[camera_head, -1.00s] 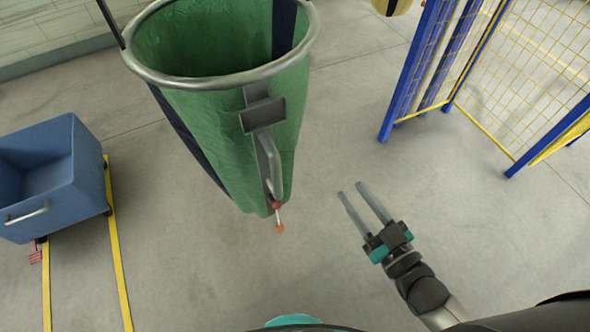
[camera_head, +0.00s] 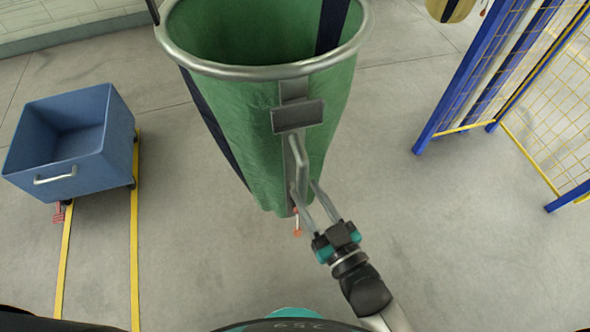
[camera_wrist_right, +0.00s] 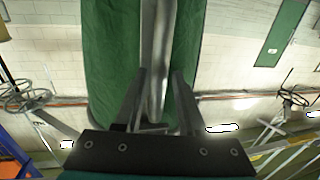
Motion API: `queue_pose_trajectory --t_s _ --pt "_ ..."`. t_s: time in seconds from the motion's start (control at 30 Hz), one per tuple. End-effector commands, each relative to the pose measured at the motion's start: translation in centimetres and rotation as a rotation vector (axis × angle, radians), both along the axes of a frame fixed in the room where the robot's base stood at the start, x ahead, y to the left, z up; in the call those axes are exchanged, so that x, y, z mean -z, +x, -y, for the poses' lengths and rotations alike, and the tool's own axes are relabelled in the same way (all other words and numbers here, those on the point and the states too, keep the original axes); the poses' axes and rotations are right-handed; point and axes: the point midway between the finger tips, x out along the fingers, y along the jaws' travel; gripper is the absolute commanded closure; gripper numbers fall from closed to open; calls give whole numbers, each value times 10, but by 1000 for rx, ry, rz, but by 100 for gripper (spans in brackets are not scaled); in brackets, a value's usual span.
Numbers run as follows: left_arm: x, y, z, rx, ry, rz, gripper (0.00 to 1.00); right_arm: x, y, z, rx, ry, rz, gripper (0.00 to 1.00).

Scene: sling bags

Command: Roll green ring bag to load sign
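The green ring bag (camera_head: 255,125) hangs open from a grey metal ring at the top centre of the head view, with dark vertical stripes. A grey bar handle (camera_head: 299,150) runs down its front below a dark plate. My right gripper (camera_head: 309,192) is open, with its fingers reaching up to the lower part of the handle. In the right wrist view the two fingers (camera_wrist_right: 155,95) stand apart, with the handle (camera_wrist_right: 158,50) between them and green cloth behind. I cannot tell whether they touch it. My left gripper is not in view. No load sign can be made out.
A blue cart (camera_head: 75,145) stands at left by yellow floor lines (camera_head: 134,230). A blue-framed yellow mesh fence (camera_head: 480,80) stands at right. A yellowish bag (camera_head: 449,10) shows at the top right. The grey floor (camera_head: 470,260) is clear at lower right.

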Motion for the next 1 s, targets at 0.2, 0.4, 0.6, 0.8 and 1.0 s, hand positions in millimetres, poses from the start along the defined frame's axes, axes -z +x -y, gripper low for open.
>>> queue_pose_trajectory --t_s 0.2,0.4,0.6,0.8,1.0 --pt "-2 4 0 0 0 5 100 -1 33 -18 0 2 1 60" --pt "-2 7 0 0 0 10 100 0 48 -27 0 0 1 60" --pt "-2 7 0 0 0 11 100 0 52 -29 0 0 0 60" --pt "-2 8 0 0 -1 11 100 0 51 -29 0 0 0 64" --pt "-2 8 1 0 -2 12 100 0 51 -29 0 0 0 86"
